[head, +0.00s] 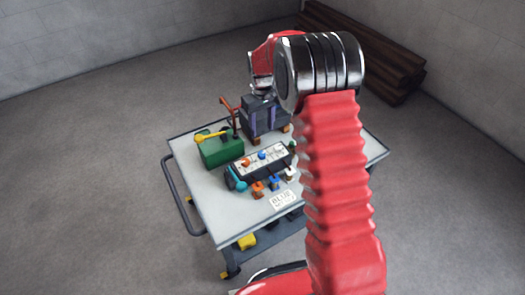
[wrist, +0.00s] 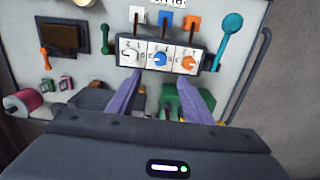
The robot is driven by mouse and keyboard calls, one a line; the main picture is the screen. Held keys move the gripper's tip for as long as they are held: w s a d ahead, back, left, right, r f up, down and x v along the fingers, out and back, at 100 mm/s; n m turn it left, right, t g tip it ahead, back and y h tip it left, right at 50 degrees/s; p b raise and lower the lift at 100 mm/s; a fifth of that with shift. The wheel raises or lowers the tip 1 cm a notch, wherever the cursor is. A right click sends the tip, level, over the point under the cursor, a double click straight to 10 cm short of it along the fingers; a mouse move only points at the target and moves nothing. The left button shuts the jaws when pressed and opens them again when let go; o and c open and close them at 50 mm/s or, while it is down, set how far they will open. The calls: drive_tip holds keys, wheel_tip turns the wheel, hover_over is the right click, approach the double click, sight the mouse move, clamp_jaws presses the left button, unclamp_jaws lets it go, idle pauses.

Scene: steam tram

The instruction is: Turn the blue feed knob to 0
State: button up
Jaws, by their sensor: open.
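The blue feed knob (wrist: 160,58) is the middle one of three round knobs on a white-faced panel (wrist: 146,48) in the wrist view. A white knob (wrist: 132,55) is left of it and an orange knob (wrist: 189,61) right. The blue knob also shows in the head view (head: 262,155). The scale marks are too small to read, so I cannot tell its setting. My gripper (wrist: 160,74) is open, its two purple fingers apart and pointing toward the panel's knob side. Nothing shows between them, and contact with the knob is not visible. My gripper also shows in the head view (head: 262,130).
White, blue (wrist: 165,18) and orange levers stand along the panel's far side in the wrist view. A teal paddle-shaped handle (wrist: 230,28) is beside it. A green box (head: 221,149) with a yellow lever stands close by. The cart top's front left (head: 220,205) is clear.

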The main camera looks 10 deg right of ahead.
sight(262, 153)
idle(0.3)
wheel_tip(262, 153, down, 14)
drive_tip(key=shift+r, duration=0.1)
idle(0.7)
drive_tip(key=shift+c, duration=0.5)
drive_tip(key=shift+d, duration=0.1)
drive_tip(key=c, duration=1)
